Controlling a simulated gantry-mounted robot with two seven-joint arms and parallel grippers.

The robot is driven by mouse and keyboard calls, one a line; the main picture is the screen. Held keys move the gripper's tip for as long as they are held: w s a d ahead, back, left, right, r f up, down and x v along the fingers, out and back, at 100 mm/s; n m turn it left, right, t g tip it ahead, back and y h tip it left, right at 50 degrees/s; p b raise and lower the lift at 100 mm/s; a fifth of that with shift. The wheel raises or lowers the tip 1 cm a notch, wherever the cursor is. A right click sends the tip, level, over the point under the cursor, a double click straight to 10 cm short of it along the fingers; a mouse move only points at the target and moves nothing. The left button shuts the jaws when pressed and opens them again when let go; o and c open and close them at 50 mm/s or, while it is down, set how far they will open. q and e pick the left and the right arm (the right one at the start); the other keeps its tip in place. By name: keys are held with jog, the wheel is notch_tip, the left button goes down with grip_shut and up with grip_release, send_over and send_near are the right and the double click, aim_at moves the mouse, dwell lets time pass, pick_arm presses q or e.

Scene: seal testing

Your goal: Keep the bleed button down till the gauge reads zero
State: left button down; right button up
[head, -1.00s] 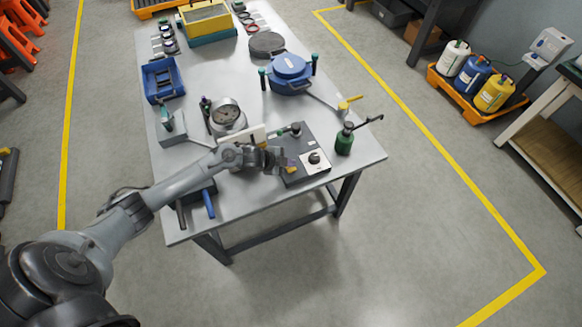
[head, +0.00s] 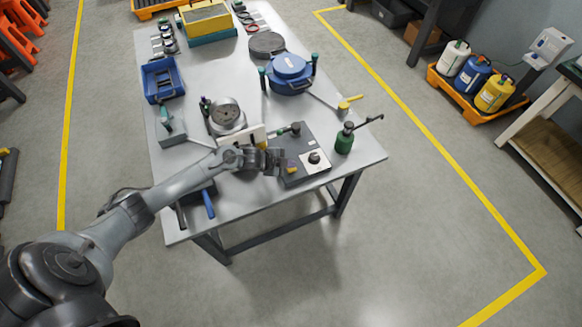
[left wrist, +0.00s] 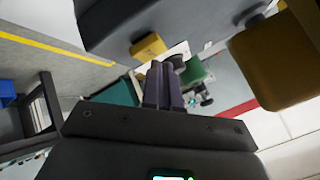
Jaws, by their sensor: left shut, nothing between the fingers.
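The grey control box (head: 310,143) sits near the table's front right edge, with a white plate, a black knob (head: 314,158) and a small yellow button (head: 292,170) on it. I cannot tell for certain that this is the bleed button, or whether it is pressed. My left gripper (head: 281,161) is shut and empty at the box's left edge. In the left wrist view its fingertips (left wrist: 164,68) lie together, close to a yellow block (left wrist: 148,46); contact is unclear. My right gripper is out of view.
A green bottle (head: 344,140) stands right of the box. A blue lidded vessel (head: 290,72) and a blue bin (head: 163,79) stand farther back. A blue-handled tool (head: 208,203) lies at the front left. The table centre (head: 225,62) is mostly clear.

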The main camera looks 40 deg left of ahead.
pick_arm(q)
jog(key=shift+f, duration=0.3)
dwell(0.4)
jog(key=shift+f+b, duration=0.2)
jog(key=shift+b, duration=0.1)
dwell(2.5)
dwell(0.8)
jog(key=shift+r+p, duration=0.95)
notch_tip(320, 180, up, 5)
jog(key=p, duration=0.5)
